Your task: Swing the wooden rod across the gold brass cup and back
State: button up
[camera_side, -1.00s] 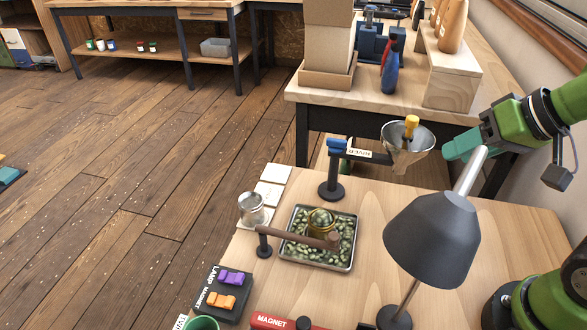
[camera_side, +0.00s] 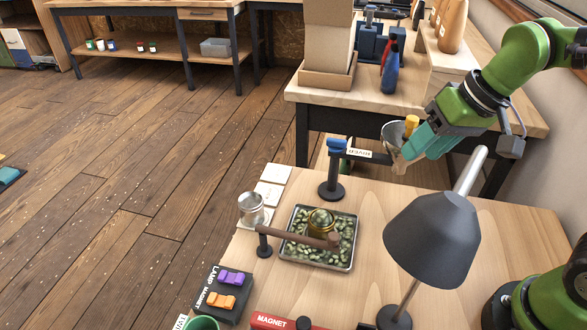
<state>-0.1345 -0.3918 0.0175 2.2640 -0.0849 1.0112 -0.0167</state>
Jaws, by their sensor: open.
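The wooden rod (camera_side: 292,237) reaches from a dark post (camera_side: 263,243) on the left across the tray's front part. Its thicker right end lies over the tray, in front of the gold brass cup (camera_side: 320,222). The cup is filled with greenish beans and stands in the metal tray (camera_side: 316,265), among more beans. My gripper (camera_side: 408,150) is up to the right and behind the tray, at the metal funnel, apart from the rod and cup. Its teal fingers point down and left. I see nothing held in them; the gap between them is hard to make out.
The metal funnel (camera_side: 392,136) on its dark stand (camera_side: 332,180) is beside my gripper. A grey lamp (camera_side: 432,238) stands right of the tray. A glass jar (camera_side: 252,209) is left of it.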

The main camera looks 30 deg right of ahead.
jog(key=w+a+n+g+h, duration=0.1)
jog(key=w+a+n+g, duration=0.1)
jog(key=w+a+g, duration=0.3)
jog(key=g+h, duration=0.1)
jog(key=g, duration=0.3)
send_near(334, 235)
jog(key=x, duration=0.8)
jog(key=shift+s+f, duration=0.2)
jog(key=shift+f, duration=0.05)
grip_shut()
